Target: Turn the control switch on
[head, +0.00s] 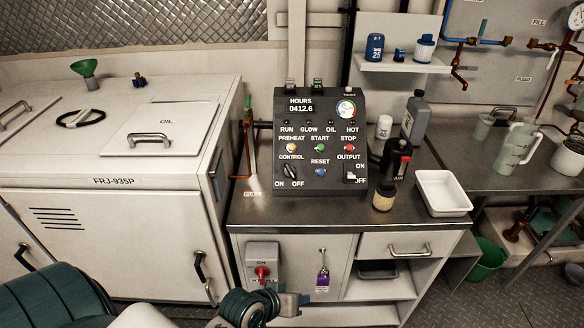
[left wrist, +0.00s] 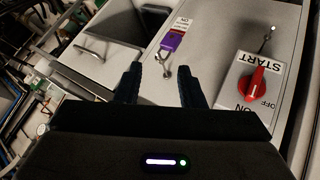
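The control panel (head: 320,115) is a dark box on the grey counter. Its control switch (head: 290,171) is a black rotary knob under the word CONTROL, with ON at its lower left and OFF at its lower right. The knob looks tilted; which label it points to is too small to tell. My left gripper (head: 298,300) is low in front of the cabinet, well below the panel and apart from the knob. In the left wrist view its two dark fingers (left wrist: 160,84) stand apart with nothing between them. My right gripper is out of view.
A red rotary switch (head: 262,272) on a grey box is on the cabinet front, left of a hanging purple tag (head: 322,279). Bottles, a jar (head: 384,197) and a white tray (head: 443,192) stand right of the panel. The counter's front strip is clear.

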